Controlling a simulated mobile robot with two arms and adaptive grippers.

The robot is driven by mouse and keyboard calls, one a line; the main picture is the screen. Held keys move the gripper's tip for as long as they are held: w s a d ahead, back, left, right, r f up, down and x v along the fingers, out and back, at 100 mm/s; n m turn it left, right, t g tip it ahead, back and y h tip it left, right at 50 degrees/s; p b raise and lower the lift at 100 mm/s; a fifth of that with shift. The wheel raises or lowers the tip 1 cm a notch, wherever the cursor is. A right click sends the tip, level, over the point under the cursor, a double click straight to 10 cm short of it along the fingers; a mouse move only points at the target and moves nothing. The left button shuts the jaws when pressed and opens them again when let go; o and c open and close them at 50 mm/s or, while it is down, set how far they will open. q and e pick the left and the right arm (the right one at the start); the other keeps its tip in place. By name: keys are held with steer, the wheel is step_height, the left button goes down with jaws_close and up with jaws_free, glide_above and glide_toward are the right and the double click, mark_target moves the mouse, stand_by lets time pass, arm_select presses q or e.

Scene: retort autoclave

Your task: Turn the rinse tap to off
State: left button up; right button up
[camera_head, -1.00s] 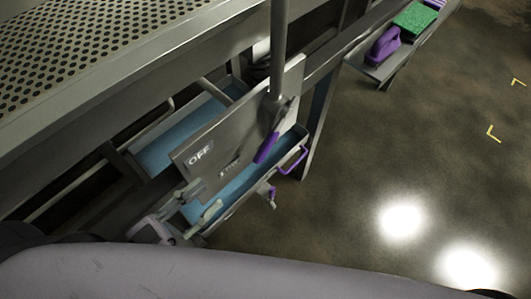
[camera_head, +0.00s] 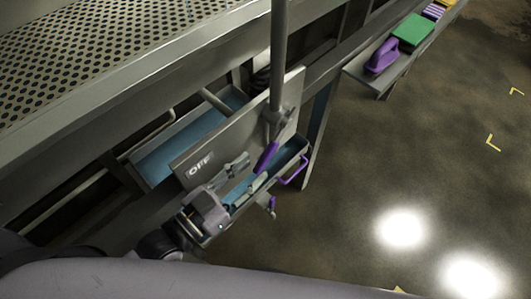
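The rinse tap (camera_head: 267,156) is a purple lever on a vertical grey pipe, in front of a grey plate (camera_head: 240,130). The lever slants down and to the left from the pipe. The plate carries an "OFF" label (camera_head: 199,165) at its lower left. My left gripper (camera_head: 246,176) is open and empty, just left of and below the lever. Its two fingers are spread, and it appears apart from the lever. It hides the plate's lower marking. My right gripper is not in view.
A blue-lined trough (camera_head: 190,140) lies behind the plate. A purple loop handle (camera_head: 293,168) and a small purple piece (camera_head: 271,204) sit right of the gripper. A perforated steel top (camera_head: 90,55) is above. A shelf with a purple-handled brush (camera_head: 383,57) and green pad (camera_head: 412,31) stands upper right.

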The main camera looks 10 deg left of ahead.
mark_target(260, 163)
arm_select(q)
steer(key=shift+p+x, duration=0.35)
steer(key=shift+x, duration=2.35)
steer(key=shift+c, duration=0.3)
jaws_close()
